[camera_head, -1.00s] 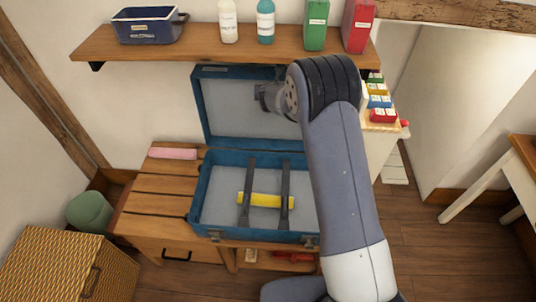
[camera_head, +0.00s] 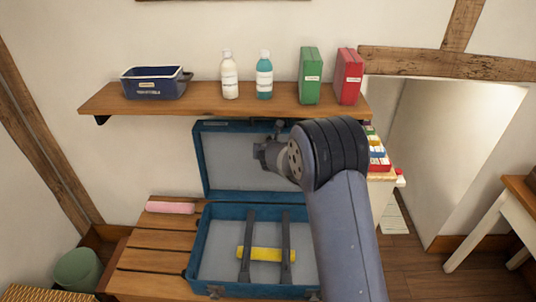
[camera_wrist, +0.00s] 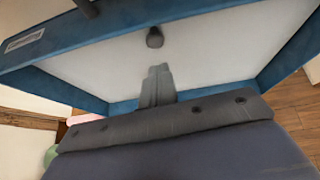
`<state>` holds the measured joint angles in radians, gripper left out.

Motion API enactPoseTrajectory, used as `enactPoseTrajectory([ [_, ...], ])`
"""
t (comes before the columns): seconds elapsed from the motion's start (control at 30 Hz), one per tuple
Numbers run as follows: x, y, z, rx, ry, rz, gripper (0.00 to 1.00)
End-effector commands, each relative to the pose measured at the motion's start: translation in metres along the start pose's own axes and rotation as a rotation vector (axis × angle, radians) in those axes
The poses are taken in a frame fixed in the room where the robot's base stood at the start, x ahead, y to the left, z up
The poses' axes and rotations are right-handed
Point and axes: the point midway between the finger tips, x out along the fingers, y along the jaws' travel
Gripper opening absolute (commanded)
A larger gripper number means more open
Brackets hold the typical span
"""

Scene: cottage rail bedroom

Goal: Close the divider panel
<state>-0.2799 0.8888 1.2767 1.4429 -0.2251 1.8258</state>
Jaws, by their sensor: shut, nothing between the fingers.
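A blue suitcase (camera_head: 196,262) lies open on the wooden bench, its lid raised at the back. A grey panel (camera_head: 226,160) fills the inside of the blue lid frame; I take it as the divider panel, but cannot tell whether it is separate from the lid. In the wrist view the grey panel (camera_wrist: 215,50) spans the picture, with a dark knob (camera_wrist: 155,38) near its upper middle. My gripper (camera_wrist: 158,68) is shut and empty, its tips just below the knob in the picture; I cannot tell whether they touch the panel. My arm hides the lid's right side.
Dark straps (camera_head: 247,245) cross a yellow roll (camera_head: 266,254) in the suitcase base. A pink item (camera_head: 170,207) lies on the bench (camera_head: 150,260). A shelf (camera_head: 200,101) above holds a blue bin, bottles and boxes. A white table (camera_head: 490,225) stands at right.

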Motion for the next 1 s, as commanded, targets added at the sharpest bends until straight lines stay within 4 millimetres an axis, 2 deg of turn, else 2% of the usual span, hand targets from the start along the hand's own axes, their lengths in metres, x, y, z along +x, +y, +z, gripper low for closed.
enactPoseTrajectory([
  [0.3, -0.049, 0.0, 0.011, 0.0, 0.0, 0.001, 0.0],
  [0.5, -0.071, -0.001, 0.016, 0.0, 0.001, 0.0, 0.0],
  [0.7, -0.079, -0.001, 0.017, 0.0, 0.002, -0.001, 0.0],
  [1.0, -0.079, -0.001, 0.017, 0.0, 0.002, -0.001, 0.0],
])
